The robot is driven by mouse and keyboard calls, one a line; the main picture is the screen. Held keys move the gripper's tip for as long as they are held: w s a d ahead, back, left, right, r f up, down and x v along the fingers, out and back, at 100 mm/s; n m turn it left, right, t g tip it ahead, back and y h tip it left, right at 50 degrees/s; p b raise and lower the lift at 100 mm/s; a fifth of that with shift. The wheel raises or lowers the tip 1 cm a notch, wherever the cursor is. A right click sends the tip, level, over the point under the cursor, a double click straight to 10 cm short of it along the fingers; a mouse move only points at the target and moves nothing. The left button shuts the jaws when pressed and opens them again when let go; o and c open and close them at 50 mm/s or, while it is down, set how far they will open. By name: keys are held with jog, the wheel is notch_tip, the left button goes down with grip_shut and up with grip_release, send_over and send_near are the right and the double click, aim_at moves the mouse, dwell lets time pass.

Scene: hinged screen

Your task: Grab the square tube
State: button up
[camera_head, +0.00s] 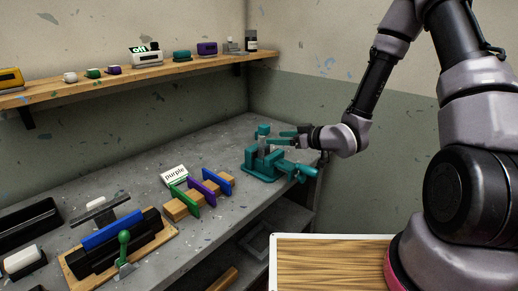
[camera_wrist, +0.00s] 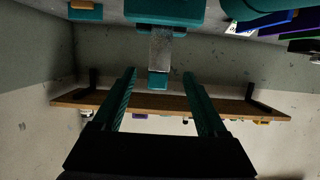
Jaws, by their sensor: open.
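The square tube (camera_head: 262,147) is a short grey metal piece in a teal vise-like fixture (camera_head: 262,171) on the workbench. In the wrist view the tube (camera_wrist: 160,48) shows between the teal fixture body above and a small teal block (camera_wrist: 158,80) at its other end. My gripper (camera_head: 275,140) is beside the fixture, level with the tube, its fingers pointing left. In the wrist view my gripper (camera_wrist: 160,76) is open, with two teal fingers wide apart and nothing between them. The tube lies ahead, lined up with the gap, apart from both fingers.
A wooden holder with green, purple and blue plates (camera_head: 202,187) stands left of the fixture beside a "purple" sign (camera_head: 174,175). A blue-and-black device (camera_head: 112,240) is front left. A wooden shelf (camera_head: 140,76) with several small items runs along the wall. Bare bench surrounds the fixture's back.

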aim_at(264, 146)
jog(key=x, duration=0.4)
jog(key=shift+a, duration=0.15)
jog(key=shift+x, duration=3.05)
jog(key=shift+w, duration=0.15)
grip_shut()
